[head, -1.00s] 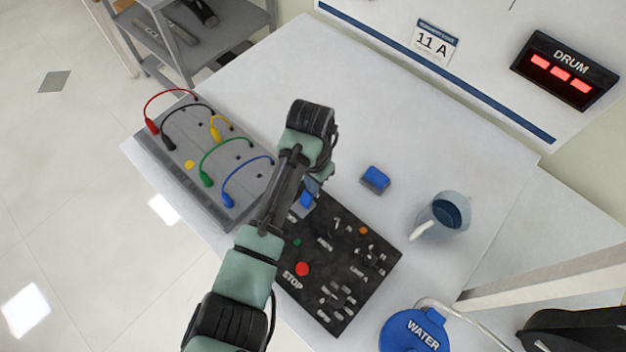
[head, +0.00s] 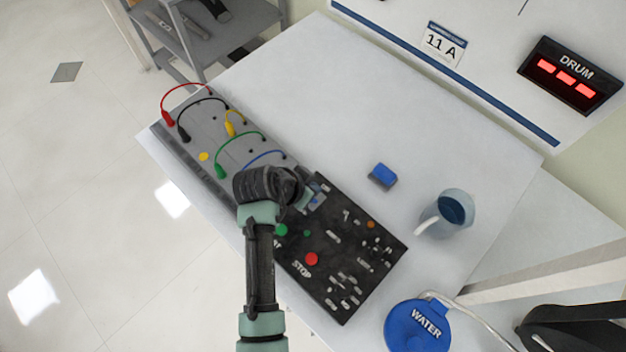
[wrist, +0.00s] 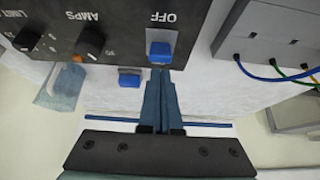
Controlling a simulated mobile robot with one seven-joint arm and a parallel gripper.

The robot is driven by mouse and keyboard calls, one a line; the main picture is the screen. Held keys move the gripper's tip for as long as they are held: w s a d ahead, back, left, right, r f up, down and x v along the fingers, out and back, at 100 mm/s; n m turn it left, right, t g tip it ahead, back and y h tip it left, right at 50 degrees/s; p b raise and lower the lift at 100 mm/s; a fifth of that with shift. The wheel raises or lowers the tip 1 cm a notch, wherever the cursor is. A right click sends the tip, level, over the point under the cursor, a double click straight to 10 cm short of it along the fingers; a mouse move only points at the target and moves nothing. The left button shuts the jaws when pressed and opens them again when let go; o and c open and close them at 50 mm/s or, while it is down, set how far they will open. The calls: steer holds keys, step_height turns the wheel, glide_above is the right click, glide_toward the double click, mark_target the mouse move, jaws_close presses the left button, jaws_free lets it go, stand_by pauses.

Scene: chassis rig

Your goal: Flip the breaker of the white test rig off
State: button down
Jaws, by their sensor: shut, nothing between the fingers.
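The rig panel (head: 345,262) has a black face, with a red STOP button (head: 311,259) and several switches and knobs, and stands at the table's front edge. In the wrist view a blue breaker lever (wrist: 161,50) sits on the dark panel (wrist: 120,12), beside an upside-down OFF label. I cannot tell which way the lever leans. My gripper (wrist: 161,73) is shut and empty, its fingertips just short of the lever's lower edge; touching or apart is unclear. In the head view my gripper (head: 316,199) is over the panel's upper left corner, and my wrist partly hides that area.
A grey board (head: 195,150) with coloured looped cables adjoins the panel on the left. A blue block (head: 382,175), a jug (head: 447,212) and a blue WATER lid (head: 416,328) lie to the right. A red DRUM display (head: 568,75) hangs behind. The table's back is clear.

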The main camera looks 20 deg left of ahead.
steer(key=shift+w, duration=0.15)
steer(key=shift+r+p, duration=0.8)
steer(key=shift+p, duration=0.05)
